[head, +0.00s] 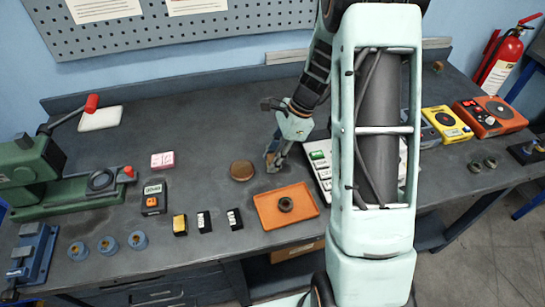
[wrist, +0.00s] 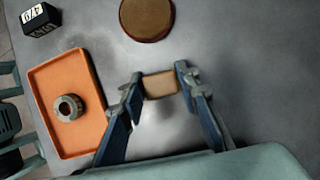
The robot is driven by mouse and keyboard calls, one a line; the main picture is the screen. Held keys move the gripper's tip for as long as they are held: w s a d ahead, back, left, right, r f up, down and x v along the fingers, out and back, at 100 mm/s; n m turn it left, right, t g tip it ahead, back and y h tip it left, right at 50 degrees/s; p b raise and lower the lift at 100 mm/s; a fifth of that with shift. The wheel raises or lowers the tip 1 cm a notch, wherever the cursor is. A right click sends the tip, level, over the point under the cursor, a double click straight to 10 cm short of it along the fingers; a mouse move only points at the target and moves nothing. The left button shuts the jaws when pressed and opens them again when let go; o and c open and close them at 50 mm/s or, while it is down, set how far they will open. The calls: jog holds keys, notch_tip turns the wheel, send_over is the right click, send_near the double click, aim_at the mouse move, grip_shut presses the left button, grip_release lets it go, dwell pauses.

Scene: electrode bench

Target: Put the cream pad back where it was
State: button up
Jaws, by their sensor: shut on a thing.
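A flat cream pad (head: 100,118) lies at the back left of the bench, near the red-knobbed lever of the green press. My gripper (head: 273,160) is low over the middle of the bench, right of a round brown disc (head: 242,170). In the wrist view my gripper (wrist: 158,88) is shut on a small tan block (wrist: 160,84), held between the fingertips. I cannot tell whether the block touches the bench. The disc (wrist: 147,18) is just beyond the fingers in that view.
An orange tray (head: 268,212) holding a dark ring (head: 286,204) is in front of my gripper. A green press (head: 60,180) stands at left. Several small blocks line the front. My arm hides part of a white keypad device (head: 320,165). Bench between pad and disc is largely clear.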

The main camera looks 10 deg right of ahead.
jog(key=shift+f, duration=0.1)
jog(key=o, duration=1)
jog(key=shift+r, duration=0.35)
jog(key=v, duration=1.1)
jog(key=shift+d+r, duration=0.2)
jog(key=shift+r, duration=0.15)
